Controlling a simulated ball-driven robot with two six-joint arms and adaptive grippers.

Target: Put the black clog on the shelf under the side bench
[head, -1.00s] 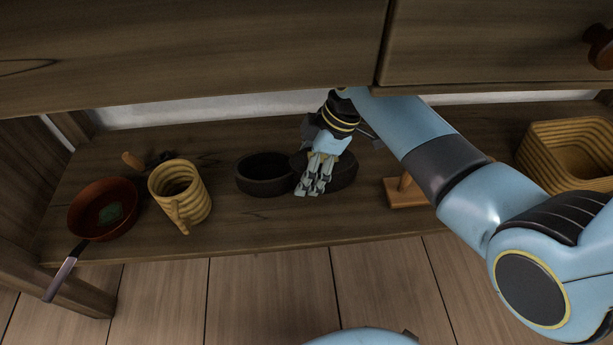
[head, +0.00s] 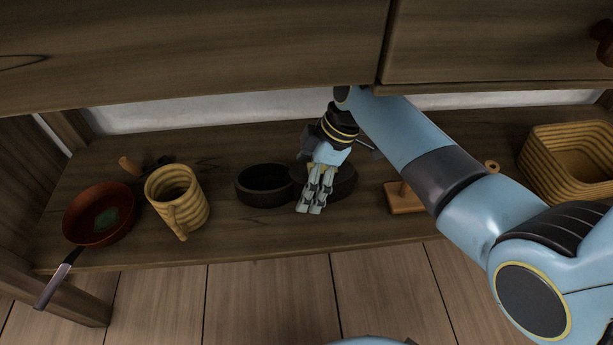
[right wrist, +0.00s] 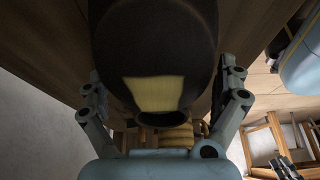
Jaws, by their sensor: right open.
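The black clog (head: 264,186) lies on the wooden shelf (head: 230,238) under the bench. Its open end is at the left in the head view, and its other end is partly behind my right gripper (head: 312,205). In the right wrist view the clog (right wrist: 155,45) is large and dark with a pale yellow patch. The right gripper (right wrist: 162,75) is open, with a finger on each side of the clog; I cannot tell whether they touch it.
A red-brown pan (head: 98,215) and a ribbed tan mug (head: 178,197) stand at the left. A small wooden stand (head: 405,200) is right of the clog, and a ribbed basket (head: 570,150) is farther right. The drawer front (head: 490,45) overhangs the shelf.

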